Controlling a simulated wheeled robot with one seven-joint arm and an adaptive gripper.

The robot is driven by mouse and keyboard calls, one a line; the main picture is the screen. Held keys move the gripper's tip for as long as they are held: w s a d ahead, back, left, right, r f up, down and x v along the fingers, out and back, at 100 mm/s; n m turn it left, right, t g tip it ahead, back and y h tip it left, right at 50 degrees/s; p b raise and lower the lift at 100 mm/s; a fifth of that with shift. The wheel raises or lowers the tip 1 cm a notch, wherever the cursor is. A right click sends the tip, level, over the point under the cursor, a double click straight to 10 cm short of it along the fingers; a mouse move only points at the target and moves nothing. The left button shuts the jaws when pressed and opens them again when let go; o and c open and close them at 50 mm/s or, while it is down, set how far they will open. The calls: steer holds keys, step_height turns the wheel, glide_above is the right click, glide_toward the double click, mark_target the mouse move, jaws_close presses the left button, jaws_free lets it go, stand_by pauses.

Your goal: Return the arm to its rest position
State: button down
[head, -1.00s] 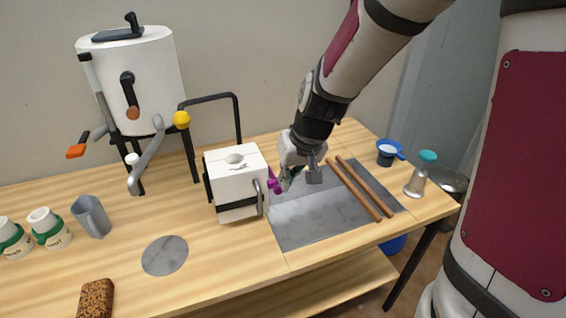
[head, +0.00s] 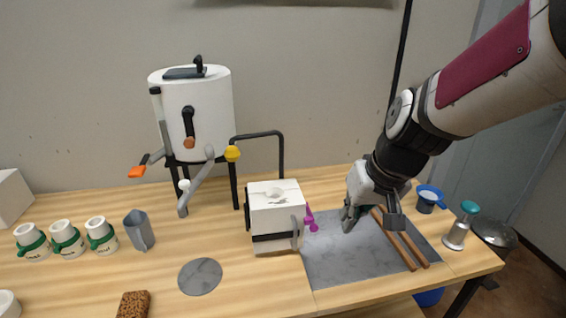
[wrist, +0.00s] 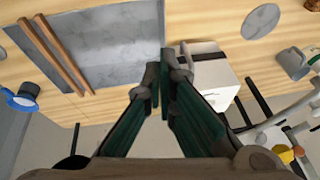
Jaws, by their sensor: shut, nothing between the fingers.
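My gripper (head: 371,222) is above the grey slab (head: 325,265) on the table, to the right of the white box with a black band (head: 275,222). In the wrist view my gripper's dark green fingers (wrist: 163,75) come together at the tips, with nothing between them. The white box also shows beside the fingers in the wrist view (wrist: 213,72). The purple handle (head: 311,218) on the box's right side is apart from my gripper.
Two brown rods (head: 403,243) lie on the slab, partly behind my gripper. A blue cup (head: 428,199) and a teal-topped shaker (head: 458,228) stand at the right. A white tank (head: 192,115) with levers stands at the back. Several jars (head: 66,240) are at the left.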

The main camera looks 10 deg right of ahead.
steer(key=s+a+r, duration=0.1)
steer(key=s+r, duration=0.2)
steer(key=s, duration=0.4)
steer(key=s+r+n+h, duration=0.1)
steer(key=s+r, duration=0.3)
steer(key=s, duration=0.4)
steer(key=shift+s+a, duration=0.3)
steer(key=shift+a, duration=0.05)
